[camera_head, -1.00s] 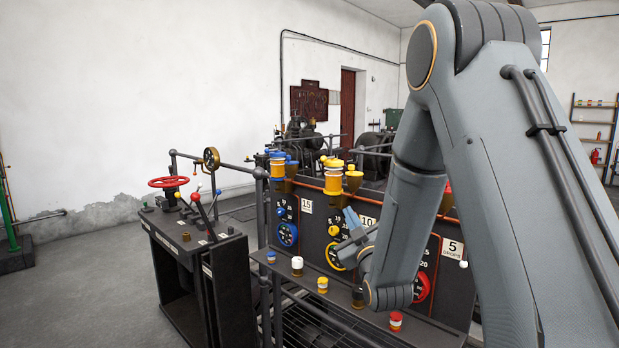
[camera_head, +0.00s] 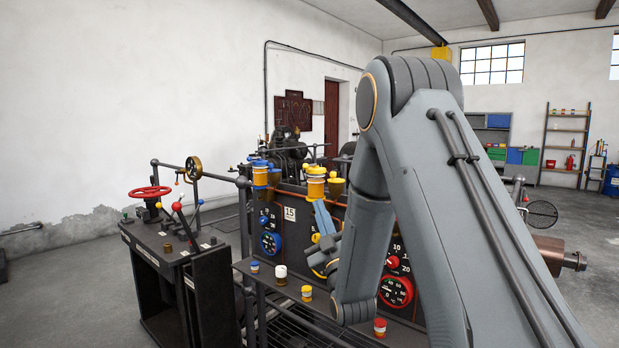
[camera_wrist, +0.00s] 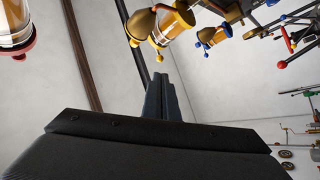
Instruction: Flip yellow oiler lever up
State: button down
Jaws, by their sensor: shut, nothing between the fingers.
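The yellow oiler (camera_head: 316,184) stands on top of the dark panel, with a yellow cap and a brass cup beside it. In the wrist view the yellow oiler (camera_wrist: 176,22) is at the top centre, with a small yellow ball (camera_wrist: 160,58) at its side that looks like the lever end. I cannot tell the lever's angle clearly. My gripper (camera_head: 320,208) is shut and empty, its blue-grey fingers pointing up just below the oiler in the head view. In the wrist view the fingertips (camera_wrist: 160,82) are near the yellow ball; touch cannot be told.
A blue oiler (camera_head: 261,174) stands left of the yellow one; a red oiler (camera_wrist: 14,30) shows at the wrist view's upper left. A console with a red wheel (camera_head: 150,192) stands left.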

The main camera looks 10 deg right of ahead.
aim_at(307, 168)
jog(key=p+x, duration=0.4)
jog(key=x, duration=0.8)
jog(key=shift+w+r, duration=0.25)
jog(key=shift+w, duration=0.05)
jog(key=shift+r+m+p, duration=0.15)
jog(key=shift+m+p, duration=0.15)
